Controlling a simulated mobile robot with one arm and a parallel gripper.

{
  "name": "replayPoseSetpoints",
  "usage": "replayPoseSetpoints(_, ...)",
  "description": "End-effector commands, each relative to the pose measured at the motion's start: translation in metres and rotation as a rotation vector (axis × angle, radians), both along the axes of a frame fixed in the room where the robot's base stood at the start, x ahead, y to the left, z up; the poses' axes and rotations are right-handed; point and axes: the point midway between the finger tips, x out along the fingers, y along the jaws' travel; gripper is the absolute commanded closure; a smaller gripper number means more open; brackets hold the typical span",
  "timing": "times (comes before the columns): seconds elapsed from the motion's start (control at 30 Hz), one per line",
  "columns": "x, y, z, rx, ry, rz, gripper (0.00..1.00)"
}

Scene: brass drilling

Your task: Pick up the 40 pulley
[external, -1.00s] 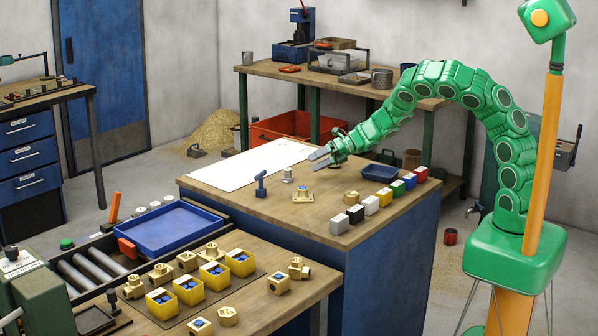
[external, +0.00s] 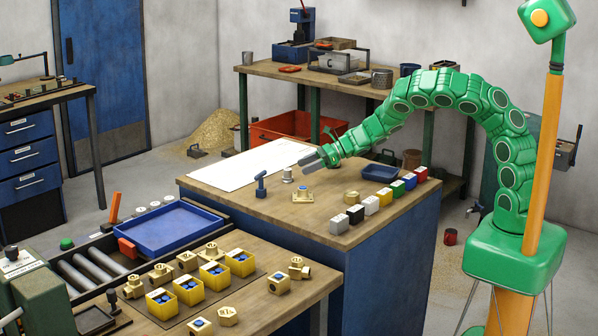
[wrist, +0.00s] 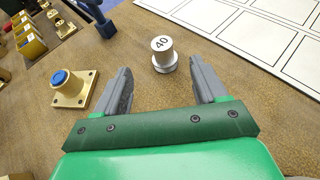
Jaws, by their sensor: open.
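The 40 pulley is a small silvery stepped cylinder marked "40" on top. It stands upright on the wooden bench, ahead of and between my fingertips in the wrist view (wrist: 163,55). In the external view the pulley (external: 288,175) stands left of my fingers. My gripper (wrist: 160,70) is open and empty, its two grey fingers spread on either side of the near edge of the pulley. In the external view my gripper (external: 311,163) hovers low over the bench, a little right of the pulley. Contact with the pulley does not show.
A brass flange with a blue plug (wrist: 72,87) sits close left of my left finger. A blue upright tool (external: 261,184) stands just beyond. A white gridded sheet (external: 240,167) lies at the back. Colored blocks (external: 372,205) line the bench's right edge.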

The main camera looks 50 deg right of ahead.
Motion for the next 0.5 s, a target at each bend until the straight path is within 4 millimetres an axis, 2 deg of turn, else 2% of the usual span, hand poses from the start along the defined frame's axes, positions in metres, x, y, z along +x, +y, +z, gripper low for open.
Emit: replayPoseSetpoints(0.5, 0.017, 0.018, -0.013, 0.004, 0.002, 0.000, 0.29)
